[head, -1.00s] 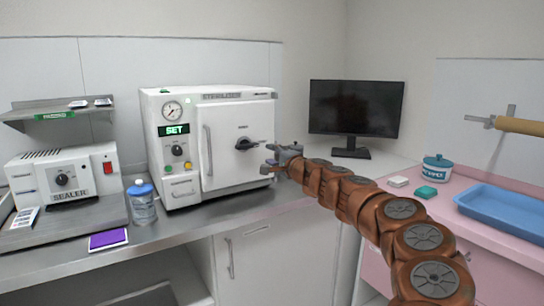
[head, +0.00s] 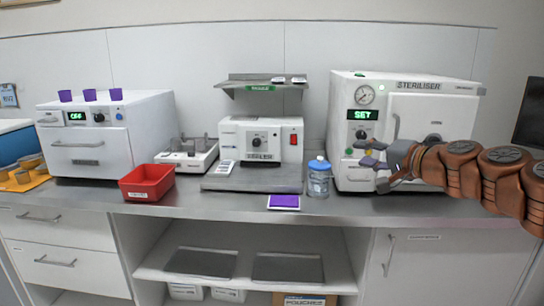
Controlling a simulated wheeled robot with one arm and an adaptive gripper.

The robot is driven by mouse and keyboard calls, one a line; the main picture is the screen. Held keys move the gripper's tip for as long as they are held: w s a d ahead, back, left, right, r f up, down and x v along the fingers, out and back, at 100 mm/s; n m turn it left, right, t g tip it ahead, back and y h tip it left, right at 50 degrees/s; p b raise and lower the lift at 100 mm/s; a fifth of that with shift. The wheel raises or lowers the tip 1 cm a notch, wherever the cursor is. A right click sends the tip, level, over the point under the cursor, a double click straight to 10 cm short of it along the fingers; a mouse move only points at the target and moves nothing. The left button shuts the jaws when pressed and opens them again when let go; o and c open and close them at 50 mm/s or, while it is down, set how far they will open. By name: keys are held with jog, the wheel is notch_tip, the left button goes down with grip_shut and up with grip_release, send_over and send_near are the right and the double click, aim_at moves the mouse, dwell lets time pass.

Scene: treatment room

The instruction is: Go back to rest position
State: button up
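My gripper (head: 374,164) is at the right in the head view, at the end of my copper-coloured arm (head: 465,165). Its grey fingers point left and look spread apart, with nothing seen between them. It is in front of the white steriliser (head: 350,105), which shows a green "SET" display, and covers part of its door and lower front. I cannot tell the exact gap between gripper and steriliser.
The steel counter (head: 225,203) holds a blue-capped bottle (head: 318,180), a purple card (head: 284,202), the sealer (head: 261,145), a red bin (head: 147,182) and a white oven (head: 100,135) with purple cups. A shelf (head: 265,84) stands above the sealer.

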jog(key=s+a+f+n+g, duration=0.65)
jog(key=s+a+f, duration=0.35)
jog(key=s+a, duration=0.35)
jog(key=s+f+n+g+h, duration=0.1)
jog(key=s+f+g+h, duration=0.4)
jog(key=s+f, duration=0.9)
jog(key=s+d+f+g+h, duration=0.25)
jog(key=s+d, duration=0.25)
jog(key=s, duration=0.4)
jog(key=s+d+f+g+h, duration=0.1)
jog(key=s+d+f+g, duration=0.3)
jog(key=s, duration=0.4)
notch_tip(320, 180, up, 17)
jog(key=w+t+p, duration=0.1)
jog(key=t+p, duration=0.1)
jog(key=p, duration=1.3)
jog(key=shift+w+d+r, duration=0.2)
jog(key=shift+w, duration=0.1)
jog(key=shift+o, duration=0.3)
